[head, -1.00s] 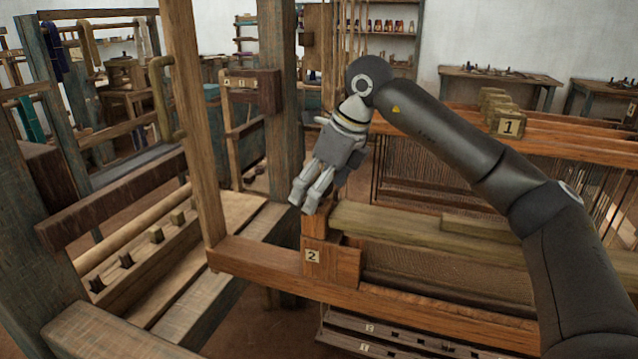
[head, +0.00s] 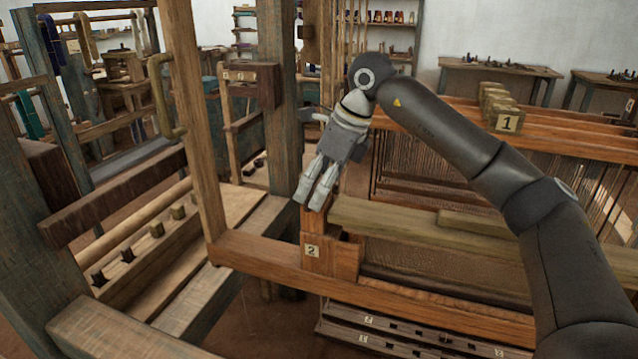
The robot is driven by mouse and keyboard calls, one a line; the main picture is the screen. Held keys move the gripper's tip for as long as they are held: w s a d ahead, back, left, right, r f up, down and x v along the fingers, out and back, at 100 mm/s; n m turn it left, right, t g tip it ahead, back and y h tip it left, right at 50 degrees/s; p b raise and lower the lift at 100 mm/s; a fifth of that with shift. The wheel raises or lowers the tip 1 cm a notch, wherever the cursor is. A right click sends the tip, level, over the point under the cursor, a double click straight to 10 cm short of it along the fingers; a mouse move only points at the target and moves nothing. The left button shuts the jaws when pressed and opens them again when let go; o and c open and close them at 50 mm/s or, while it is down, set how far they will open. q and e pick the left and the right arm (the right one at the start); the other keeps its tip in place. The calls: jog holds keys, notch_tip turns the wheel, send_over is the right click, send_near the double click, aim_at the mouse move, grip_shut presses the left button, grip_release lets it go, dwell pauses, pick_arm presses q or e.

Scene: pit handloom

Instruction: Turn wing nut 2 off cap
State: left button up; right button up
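A wooden end post with a label "2" (head: 312,251) stands at the near end of the loom. A long greenish wooden bar, which may be the cap (head: 400,221), runs right from the top of this post. My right gripper (head: 309,202) comes in from the right and points down, with its fingertips at the top of the post. The two fingers are near each other, with a narrow gap. I cannot make out wing nut 2; the fingers may hide it. I cannot tell whether they grip anything. My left gripper is out of view.
An upright wooden post (head: 195,130) with a curved handle (head: 163,97) stands left of the gripper. A thick post (head: 281,100) rises behind it. A block labelled "1" (head: 506,122) sits on the far end of the loom. A slotted rail (head: 400,335) lies low in front.

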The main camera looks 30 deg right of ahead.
dwell(0.3)
jog(key=v, duration=1.2)
jog(key=shift+s+f, duration=0.1)
